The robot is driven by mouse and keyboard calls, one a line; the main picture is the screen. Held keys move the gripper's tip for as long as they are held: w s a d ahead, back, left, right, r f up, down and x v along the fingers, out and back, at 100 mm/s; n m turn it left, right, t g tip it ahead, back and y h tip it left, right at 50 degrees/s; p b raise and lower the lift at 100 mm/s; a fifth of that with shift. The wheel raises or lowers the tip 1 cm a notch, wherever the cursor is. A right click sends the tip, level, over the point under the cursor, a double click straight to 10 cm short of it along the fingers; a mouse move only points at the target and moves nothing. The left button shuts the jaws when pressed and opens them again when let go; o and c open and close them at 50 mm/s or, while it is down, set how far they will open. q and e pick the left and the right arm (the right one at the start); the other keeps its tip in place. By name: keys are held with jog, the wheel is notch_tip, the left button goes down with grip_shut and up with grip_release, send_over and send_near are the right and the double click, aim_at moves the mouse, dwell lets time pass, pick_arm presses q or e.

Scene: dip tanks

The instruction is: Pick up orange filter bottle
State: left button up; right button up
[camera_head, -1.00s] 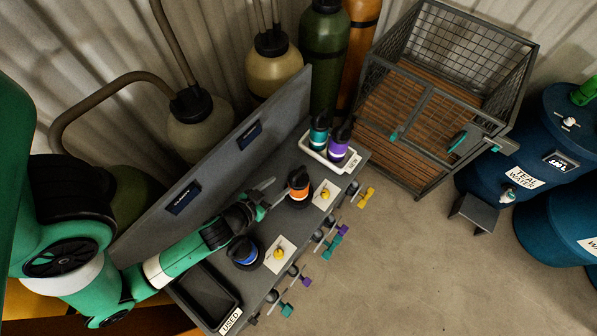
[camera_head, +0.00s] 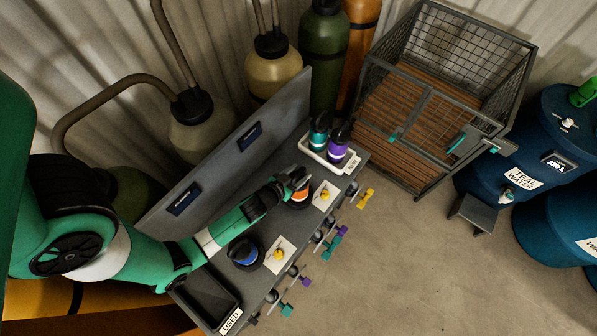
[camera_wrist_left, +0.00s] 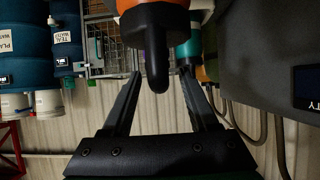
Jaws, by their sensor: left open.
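The orange filter bottle (camera_head: 299,197), with an orange band and black parts, stands on the grey bench and is partly covered by my left gripper (camera_head: 294,177). In the left wrist view, the bottle's orange body (camera_wrist_left: 128,5) is cut off at the top edge. Its black cap and spout (camera_wrist_left: 156,50) show between the two spread fingers of my left gripper (camera_wrist_left: 160,75). The gripper is open, and I cannot tell whether a finger touches the bottle. My right gripper is not in view.
A blue-banded bottle (camera_head: 244,252) stands nearer on the bench. Teal (camera_head: 319,132) and purple (camera_head: 338,146) bottles stand in the white NEW tray (camera_head: 345,167). A dark USED tray (camera_head: 208,299) is at the near end. A grey panel (camera_head: 222,160) runs along the bench's back.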

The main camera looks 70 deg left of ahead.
pick_arm(q)
grip_shut()
dwell(0.3)
dwell(1.1)
